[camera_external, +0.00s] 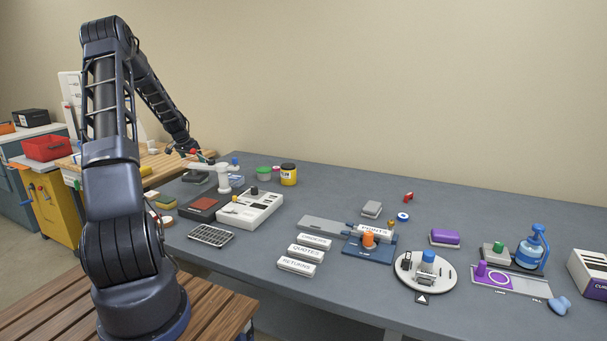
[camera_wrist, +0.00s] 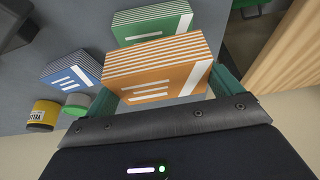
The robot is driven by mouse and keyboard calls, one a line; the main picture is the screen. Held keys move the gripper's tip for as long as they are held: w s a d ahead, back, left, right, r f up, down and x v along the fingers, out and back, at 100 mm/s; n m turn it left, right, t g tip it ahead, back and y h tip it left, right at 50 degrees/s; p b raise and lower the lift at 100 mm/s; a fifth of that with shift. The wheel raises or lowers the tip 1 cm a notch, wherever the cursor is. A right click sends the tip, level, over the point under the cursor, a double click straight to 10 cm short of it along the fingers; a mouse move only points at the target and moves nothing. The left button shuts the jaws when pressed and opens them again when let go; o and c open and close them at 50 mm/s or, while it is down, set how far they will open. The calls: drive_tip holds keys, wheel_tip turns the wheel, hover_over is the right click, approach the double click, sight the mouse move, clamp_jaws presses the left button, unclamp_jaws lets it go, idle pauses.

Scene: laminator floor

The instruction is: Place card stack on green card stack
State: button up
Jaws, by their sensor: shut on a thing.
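In the wrist view, an orange card stack (camera_wrist: 152,76) with white stripes sits between the two teal fingers of my gripper (camera_wrist: 168,88), which is shut on it. A green card stack (camera_wrist: 150,25) with white stripes lies just beyond the orange one, partly hidden by it. Whether the two touch, I cannot tell. A blue card stack (camera_wrist: 72,74) lies to the left, apart from both. In the external view, my gripper (camera_external: 192,153) is at the table's far left end, small and partly hidden; the held stack is not clear there.
A yellow jar (camera_external: 288,175) and a green-lidded jar (camera_external: 264,174) stand near the back edge. A white lever device (camera_external: 222,180) and a white control box (camera_external: 250,210) are close to my gripper. Coloured blocks (camera_external: 163,203) lie at the left edge. The table's back middle is mostly clear.

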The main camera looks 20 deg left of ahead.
drive_tip(key=shift+f, duration=1.6)
drive_tip(key=shift+f, duration=0.1)
drive_tip(key=o, duration=0.8)
